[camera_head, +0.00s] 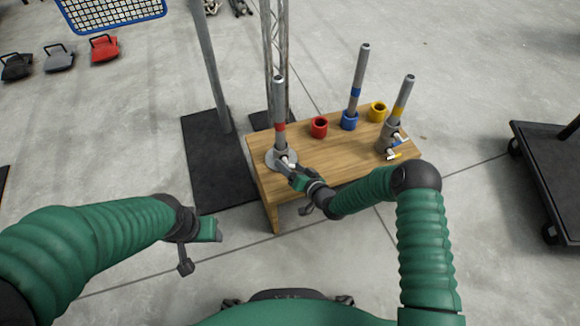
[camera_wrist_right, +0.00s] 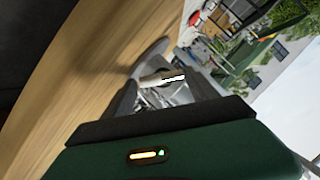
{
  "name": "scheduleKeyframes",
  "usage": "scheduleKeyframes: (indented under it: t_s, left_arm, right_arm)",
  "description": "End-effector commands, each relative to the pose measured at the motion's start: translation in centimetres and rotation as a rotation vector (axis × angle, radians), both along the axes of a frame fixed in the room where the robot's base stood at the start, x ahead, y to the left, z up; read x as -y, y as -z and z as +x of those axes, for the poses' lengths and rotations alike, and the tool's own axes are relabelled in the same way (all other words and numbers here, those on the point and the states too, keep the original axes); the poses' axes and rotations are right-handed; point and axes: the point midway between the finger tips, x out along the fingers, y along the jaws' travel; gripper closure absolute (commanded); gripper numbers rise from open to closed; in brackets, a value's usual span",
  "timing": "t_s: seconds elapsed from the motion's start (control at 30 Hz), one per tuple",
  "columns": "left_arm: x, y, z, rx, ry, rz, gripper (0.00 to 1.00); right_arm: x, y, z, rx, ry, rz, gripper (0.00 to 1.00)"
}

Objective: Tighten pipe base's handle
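A grey pipe (camera_head: 279,103) with a red band stands upright in a round metal pipe base (camera_head: 273,160) at the left end of the wooden table. My right gripper (camera_head: 291,172) is at the near side of this base, by its handle. In the right wrist view the base handle (camera_wrist_right: 160,79), with a white tip, shows between the two spread fingertips of the right gripper (camera_wrist_right: 165,92). I cannot tell whether either finger touches it. My left gripper (camera_head: 212,228) is away from the table, in front of it on the left; its finger gap is not clear.
A black cart (camera_head: 550,170) stands right.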

Motion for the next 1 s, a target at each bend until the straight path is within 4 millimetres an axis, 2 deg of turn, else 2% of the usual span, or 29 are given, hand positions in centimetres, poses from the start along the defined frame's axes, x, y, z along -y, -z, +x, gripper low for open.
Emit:
scheduleKeyframes:
  t_s: [0.33,0.47,0.57,0.8,1.0]
  left_arm:
    - [0.0,-0.1,0.0,0.000,0.000,0.000,0.44]
    - [0.0,-1.0,0.0,0.000,0.000,0.000,0.44]
    - [0.0,-2.4,0.0,0.000,0.000,0.000,0.44]
    - [0.0,-5.7,0.0,0.000,0.000,0.000,0.44]
    - [0.0,-7.2,0.0,0.000,0.000,0.000,0.44]
  right_arm:
    - [-0.1,-0.2,0.0,0.003,-0.001,0.001,0.24]
    - [0.6,-0.8,-1.0,0.000,-0.001,0.001,0.24]
    - [1.7,-1.9,-2.8,0.000,0.000,0.000,0.24]
    - [5.3,-4.0,-8.6,-0.003,0.001,0.002,0.24]
    - [7.6,-5.1,-12.3,-0.001,0.001,0.002,0.24]
